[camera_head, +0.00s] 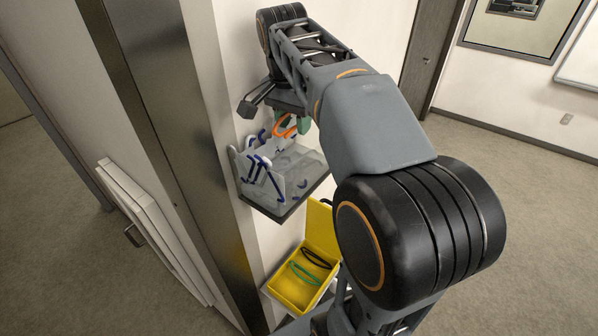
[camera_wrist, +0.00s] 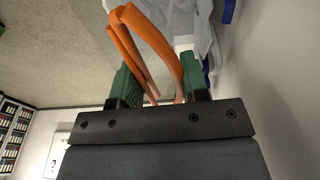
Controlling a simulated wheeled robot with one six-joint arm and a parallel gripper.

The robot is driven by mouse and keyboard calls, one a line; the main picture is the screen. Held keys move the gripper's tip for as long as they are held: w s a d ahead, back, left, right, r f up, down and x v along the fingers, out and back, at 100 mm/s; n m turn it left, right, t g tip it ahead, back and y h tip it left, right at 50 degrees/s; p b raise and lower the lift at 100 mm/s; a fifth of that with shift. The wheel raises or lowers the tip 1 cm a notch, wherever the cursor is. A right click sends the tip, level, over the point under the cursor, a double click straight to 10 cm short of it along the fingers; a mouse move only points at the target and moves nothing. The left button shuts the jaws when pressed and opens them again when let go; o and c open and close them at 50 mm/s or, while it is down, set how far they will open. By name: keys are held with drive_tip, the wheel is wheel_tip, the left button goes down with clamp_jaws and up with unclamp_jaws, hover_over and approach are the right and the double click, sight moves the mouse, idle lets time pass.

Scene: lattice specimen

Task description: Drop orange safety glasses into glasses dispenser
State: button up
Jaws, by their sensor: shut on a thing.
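My gripper (camera_head: 291,125) is shut on the orange safety glasses (camera_head: 286,131). In the wrist view, its green fingers (camera_wrist: 157,90) hold the orange frame (camera_wrist: 140,38) between them, and the orange arms stick out ahead. The clear glasses dispenser (camera_head: 304,184) is mounted on the wall and holds several blue-framed glasses (camera_head: 262,172). In the head view, the orange glasses appear at the dispenser's upper back rim. I cannot tell whether they touch it. Part of the dispenser (camera_wrist: 183,15) shows at the top of the wrist view. My arm hides some of the area to the right.
An open yellow case (camera_head: 295,288) below the dispenser holds black glasses (camera_head: 316,259) and green glasses (camera_head: 306,274). A dark metal column (camera_head: 160,120) stands left of the dispenser. White panels (camera_head: 150,230) lean farther left. Open floor (camera_head: 530,240) lies to the right.

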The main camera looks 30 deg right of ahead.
drive_tip(key=o, duration=1)
drive_tip(key=shift+r, duration=0.1)
drive_tip(key=r, duration=0.4)
drive_tip(key=a+r, duration=0.1)
drive_tip(key=r, duration=0.2)
drive_tip(key=s+r, duration=0.1)
drive_tip(key=r, duration=0.3)
drive_tip(key=shift+a+r, duration=0.35)
